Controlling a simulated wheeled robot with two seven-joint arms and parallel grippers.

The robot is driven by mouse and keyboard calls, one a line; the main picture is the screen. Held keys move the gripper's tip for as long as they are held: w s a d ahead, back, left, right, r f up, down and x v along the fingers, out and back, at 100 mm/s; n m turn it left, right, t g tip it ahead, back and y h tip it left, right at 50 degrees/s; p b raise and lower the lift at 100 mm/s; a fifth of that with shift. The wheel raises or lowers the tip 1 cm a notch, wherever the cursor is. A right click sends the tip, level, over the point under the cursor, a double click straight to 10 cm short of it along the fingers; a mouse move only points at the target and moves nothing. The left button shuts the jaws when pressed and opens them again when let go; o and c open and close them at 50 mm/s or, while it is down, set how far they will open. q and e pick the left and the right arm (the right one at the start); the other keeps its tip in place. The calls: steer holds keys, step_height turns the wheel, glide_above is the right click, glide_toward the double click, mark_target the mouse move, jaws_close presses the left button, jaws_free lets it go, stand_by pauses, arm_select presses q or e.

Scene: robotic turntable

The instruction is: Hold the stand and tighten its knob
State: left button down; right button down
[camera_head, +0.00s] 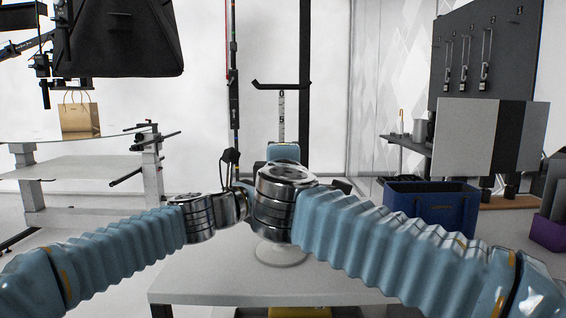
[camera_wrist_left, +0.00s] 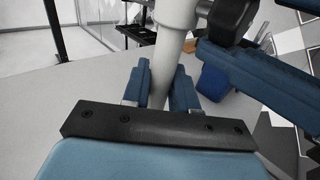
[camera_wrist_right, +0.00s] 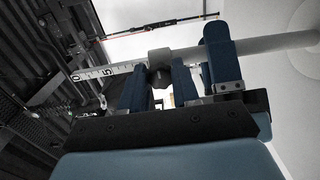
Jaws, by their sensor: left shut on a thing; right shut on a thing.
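The stand is a white upright pole with a numbered scale (camera_head: 282,118) at its top and a round white base (camera_head: 280,256) on the table. In the left wrist view my left gripper (camera_wrist_left: 160,86) is shut on the stand's pole (camera_wrist_left: 176,18), one blue finger on each side, just below a thicker section. In the right wrist view my right gripper (camera_wrist_right: 159,84) is shut on the dark knob (camera_wrist_right: 158,76), which sits at the light collar (camera_wrist_right: 160,56) beside the scale. One blue finger of my left gripper shows close by. In the head view my wrists hide the knob and both grips.
The white table (camera_head: 215,282) carries the stand. A blue bin (camera_head: 432,205) stands behind to the right, near a grey panel. A shelf table (camera_head: 85,165) with a paper bag (camera_head: 79,117) is at the left. My two grippers are very close together.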

arm_select(q)
steer(key=shift+a, duration=0.1)
stand_by(0.3)
arm_select(e)
steer(key=c, duration=0.8)
jaws_free()
steer(key=s, duration=1.2)
arm_select(q)
steer(key=c, duration=0.8)
jaws_free()
